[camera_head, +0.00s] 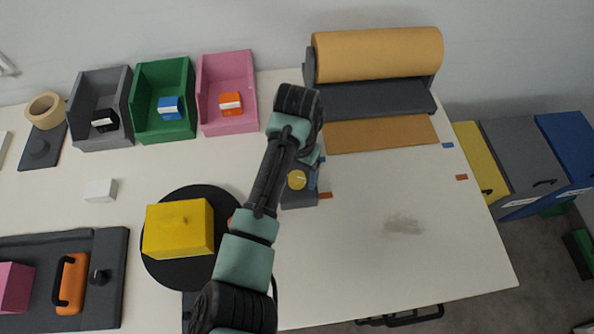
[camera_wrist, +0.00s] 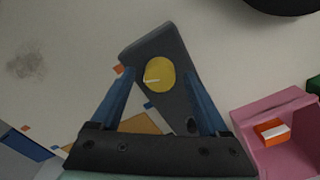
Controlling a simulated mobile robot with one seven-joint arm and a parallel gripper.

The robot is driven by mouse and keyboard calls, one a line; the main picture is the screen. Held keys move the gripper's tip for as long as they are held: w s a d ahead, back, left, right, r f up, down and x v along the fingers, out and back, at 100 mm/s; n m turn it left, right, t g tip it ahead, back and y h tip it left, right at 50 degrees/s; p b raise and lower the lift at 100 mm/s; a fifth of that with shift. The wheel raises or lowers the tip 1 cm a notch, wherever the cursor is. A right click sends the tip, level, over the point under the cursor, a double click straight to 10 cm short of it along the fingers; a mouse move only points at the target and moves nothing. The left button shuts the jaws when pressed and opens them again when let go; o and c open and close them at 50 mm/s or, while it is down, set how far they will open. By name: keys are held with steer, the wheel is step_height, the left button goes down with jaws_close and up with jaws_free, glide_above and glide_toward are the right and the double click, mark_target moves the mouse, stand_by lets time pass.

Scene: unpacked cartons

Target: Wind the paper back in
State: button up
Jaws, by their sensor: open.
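A roll of brown paper (camera_head: 377,54) lies in a dark grey holder (camera_head: 375,98) at the back of the table. A flat strip of paper (camera_head: 382,134) extends from the holder onto the table; a brown patch of it (camera_wrist: 139,124) shows in the wrist view. A dark grey block with a round yellow knob (camera_head: 297,180) stands left of the strip, partly hidden by my arm. In the wrist view, the yellow knob (camera_wrist: 160,75) appears between the blue fingers of my gripper (camera_wrist: 159,83). My gripper is open and empty; contact with the knob cannot be told.
Grey (camera_head: 103,139), green (camera_head: 164,127) and pink bins (camera_head: 226,121) stand at the back left. A yellow box (camera_head: 178,228) sits on a black round plate (camera_head: 183,279). Small blue (camera_head: 447,145) and orange marks (camera_head: 461,177) lie right of the strip. The front right tabletop is clear except for a smudge.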

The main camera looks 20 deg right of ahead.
jaws_close()
stand_by(0.3)
